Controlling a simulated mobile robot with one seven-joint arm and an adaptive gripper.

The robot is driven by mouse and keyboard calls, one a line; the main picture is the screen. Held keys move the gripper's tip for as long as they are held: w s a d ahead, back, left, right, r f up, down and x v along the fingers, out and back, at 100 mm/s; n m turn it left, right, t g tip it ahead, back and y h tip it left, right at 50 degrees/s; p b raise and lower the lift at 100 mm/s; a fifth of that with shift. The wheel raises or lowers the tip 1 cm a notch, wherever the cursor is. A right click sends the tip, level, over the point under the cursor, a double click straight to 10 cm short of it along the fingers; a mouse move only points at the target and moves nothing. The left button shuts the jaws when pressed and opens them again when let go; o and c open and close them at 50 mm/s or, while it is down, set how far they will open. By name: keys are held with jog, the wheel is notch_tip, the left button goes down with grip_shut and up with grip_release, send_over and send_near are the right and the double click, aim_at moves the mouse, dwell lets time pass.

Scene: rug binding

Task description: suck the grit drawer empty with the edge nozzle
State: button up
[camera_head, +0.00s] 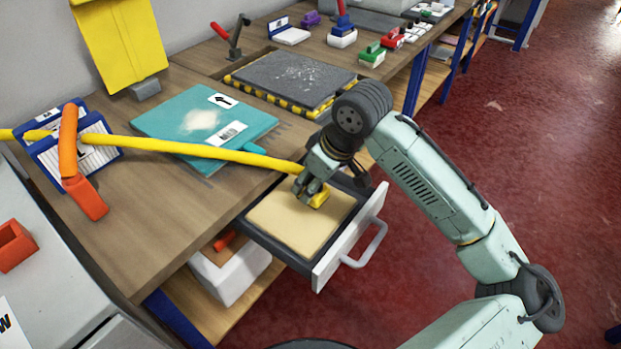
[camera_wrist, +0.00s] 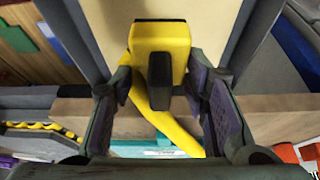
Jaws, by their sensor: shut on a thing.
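The grit drawer (camera_head: 343,243) is pulled out of the bench, with a pale front and a bar handle. A level layer of sand-coloured grit (camera_head: 285,222) covers its floor; it also shows in the wrist view (camera_wrist: 212,28). My gripper (camera_head: 312,187) is over the drawer's far right part, shut on the yellow nozzle (camera_wrist: 160,45). The nozzle (camera_head: 320,197) is low over the grit; whether it touches cannot be told. A yellow hose (camera_head: 215,153) runs from it leftwards across the bench. An orange nozzle (camera_head: 70,160) leans at a blue-and-white rack (camera_head: 100,133) at the left.
A teal case (camera_head: 165,125) with a pale dusty patch lies on the bench under the hose. Behind it is a dusty grey plate (camera_head: 290,75) with yellow-black edging. A yellow panel (camera_head: 122,45) stands at the back. The red floor at right is open.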

jog(key=shift+a+f+b, duration=0.1)
jog(key=shift+f+b, duration=2.4)
jog(key=shift+f, duration=0.5)
jog(key=shift+f+b, duration=0.3)
jog(key=shift+f, duration=0.2)
notch_tip(320, 180, up, 7)
jog(key=p, duration=0.6)
